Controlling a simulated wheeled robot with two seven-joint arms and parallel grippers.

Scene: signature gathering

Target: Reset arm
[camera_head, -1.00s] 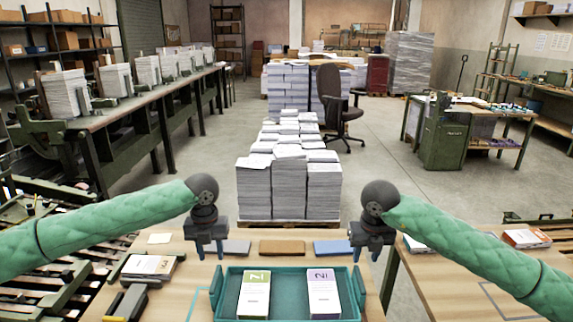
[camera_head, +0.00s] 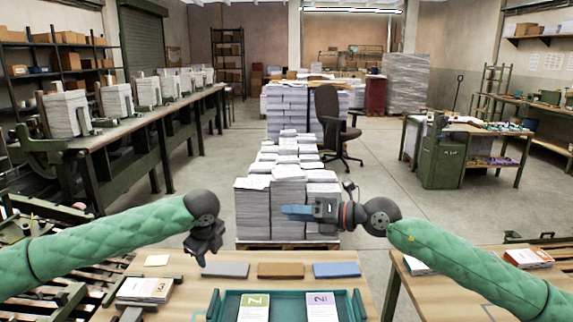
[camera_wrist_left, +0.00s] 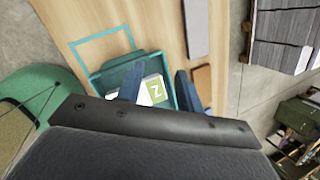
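My left gripper (camera_head: 203,262) hangs above the table, left of the tray, pointing down. In the left wrist view its two blue fingers (camera_wrist_left: 158,92) stand apart with nothing gripped between them. My right gripper (camera_head: 288,212) is raised and points left in front of the paper stacks; it looks empty, but the gap between its fingers cannot be made out. The teal tray (camera_head: 282,296) lies on the table below, holding a green-labelled stack (camera_head: 254,306) and a purple-labelled stack (camera_head: 321,306). The green-labelled stack also shows in the left wrist view (camera_wrist_left: 157,91).
Grey (camera_head: 226,270), brown (camera_head: 281,270) and blue (camera_head: 336,270) blocks lie behind the tray. A booklet stack (camera_head: 144,289) sits on the table at left. Tall paper stacks (camera_head: 272,208) stand beyond the table. A second table (camera_head: 480,290) is at right.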

